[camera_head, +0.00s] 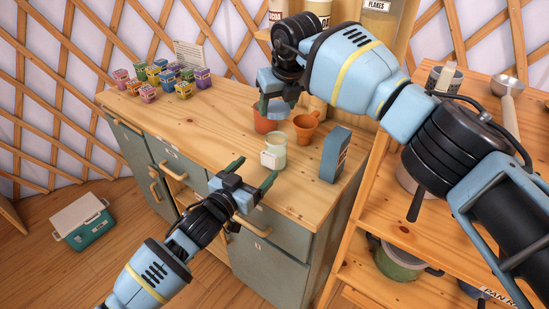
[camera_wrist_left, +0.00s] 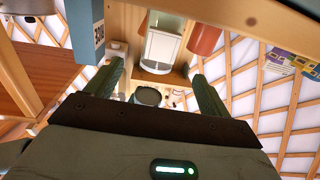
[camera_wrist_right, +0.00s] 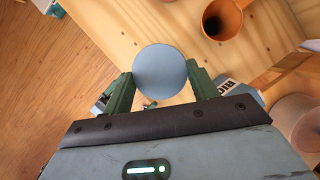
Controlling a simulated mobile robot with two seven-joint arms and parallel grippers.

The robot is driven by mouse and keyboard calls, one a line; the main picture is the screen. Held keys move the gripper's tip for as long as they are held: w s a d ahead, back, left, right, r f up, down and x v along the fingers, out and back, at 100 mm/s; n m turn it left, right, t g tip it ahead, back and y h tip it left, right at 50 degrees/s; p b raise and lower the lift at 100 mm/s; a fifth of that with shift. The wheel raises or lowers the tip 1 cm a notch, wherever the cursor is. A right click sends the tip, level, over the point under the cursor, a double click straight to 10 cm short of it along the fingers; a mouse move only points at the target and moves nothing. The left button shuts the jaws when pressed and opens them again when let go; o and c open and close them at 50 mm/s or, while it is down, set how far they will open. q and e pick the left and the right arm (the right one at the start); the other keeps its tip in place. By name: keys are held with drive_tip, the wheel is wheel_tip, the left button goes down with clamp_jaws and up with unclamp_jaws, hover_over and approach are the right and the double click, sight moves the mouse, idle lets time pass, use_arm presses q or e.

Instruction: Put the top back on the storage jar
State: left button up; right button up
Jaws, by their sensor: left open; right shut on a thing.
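The storage jar (camera_head: 273,151) is a pale, see-through jar with a blank label, upright near the counter's front edge. It also shows in the left wrist view (camera_wrist_left: 163,42), ahead of my open fingers. My left gripper (camera_head: 254,177) is open and empty in front of the jar, apart from it. My right gripper (camera_head: 272,104) is above the counter, behind and higher than the jar. In the right wrist view it is shut on a round blue-grey lid (camera_wrist_right: 160,72). I cannot make out the lid clearly in the head view, and the jar does not show in the right wrist view.
An orange mug (camera_head: 305,127) and another orange vessel (camera_head: 264,123) stand behind the jar. A blue box (camera_head: 335,154) stands to its right. Several small colourful boxes (camera_head: 163,78) sit at the counter's far left. The counter (camera_head: 213,134) is clear left of the jar.

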sight(268, 157)
use_arm(q)
drive_tip(key=shift+x, duration=3.8)
drive_tip(key=c, duration=1.8)
drive_tip(key=shift+o, duration=0.2)
use_arm(e)
drive_tip(key=shift+w+d+f, duration=0.15)
drive_tip(key=shift+w+f, duration=0.05)
drive_tip(key=shift+f, duration=0.65)
drive_tip(key=shift+w+d+f, duration=0.1)
drive_tip(key=shift+w+f, duration=0.1)
drive_tip(key=shift+f, duration=0.6)
drive_tip(key=shift+w+d+f, duration=0.15)
drive_tip(key=shift+w+f, duration=0.05)
drive_tip(key=shift+f, duration=0.65)
drive_tip(key=shift+f, duration=0.85)
use_arm(q)
clamp_jaws()
use_arm(e)
drive_tip(key=shift+f, duration=0.6)
